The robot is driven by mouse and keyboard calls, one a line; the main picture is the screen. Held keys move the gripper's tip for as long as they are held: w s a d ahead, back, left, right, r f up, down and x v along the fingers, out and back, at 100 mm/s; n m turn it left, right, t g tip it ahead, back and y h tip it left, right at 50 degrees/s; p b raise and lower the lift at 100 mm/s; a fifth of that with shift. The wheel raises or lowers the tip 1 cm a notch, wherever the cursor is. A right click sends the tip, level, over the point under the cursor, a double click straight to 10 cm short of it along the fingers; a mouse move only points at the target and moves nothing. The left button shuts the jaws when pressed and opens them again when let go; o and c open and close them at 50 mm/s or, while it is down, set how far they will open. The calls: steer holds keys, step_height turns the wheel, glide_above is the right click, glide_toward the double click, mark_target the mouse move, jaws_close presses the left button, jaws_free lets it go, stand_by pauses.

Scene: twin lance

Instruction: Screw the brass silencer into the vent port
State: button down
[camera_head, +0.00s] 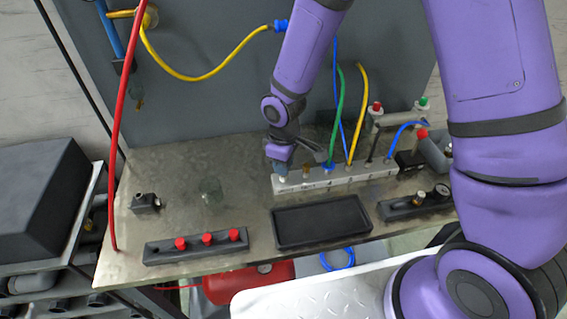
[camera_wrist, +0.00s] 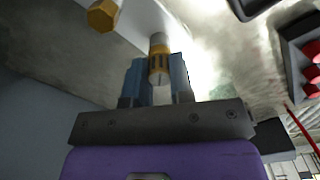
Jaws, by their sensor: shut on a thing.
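The pale valve manifold (camera_head: 345,184) lies along the bench, with hoses rising from its top. My gripper (camera_head: 280,170) is over the manifold's left end, pointing down. In the wrist view my gripper (camera_wrist: 158,80) is shut on the brass silencer (camera_wrist: 158,62), a small cylinder with a brass band and a pale part between the bluish fingers. Its far end meets or nearly meets the manifold (camera_wrist: 143,18); whether it sits in the vent port cannot be told, as the port is hidden. A separate brass hexagonal fitting (camera_wrist: 103,15) stands on the manifold beside it.
An empty black tray (camera_head: 320,222) lies in front of the manifold. Blue, green and yellow hoses (camera_head: 357,115) rise close to the right of my gripper.

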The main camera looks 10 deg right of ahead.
steer(key=m, duration=0.4)
steer(key=shift+m, duration=0.4)
steer(key=c, duration=1.1)
jaws_free()
steer(key=shift+c, duration=0.2)
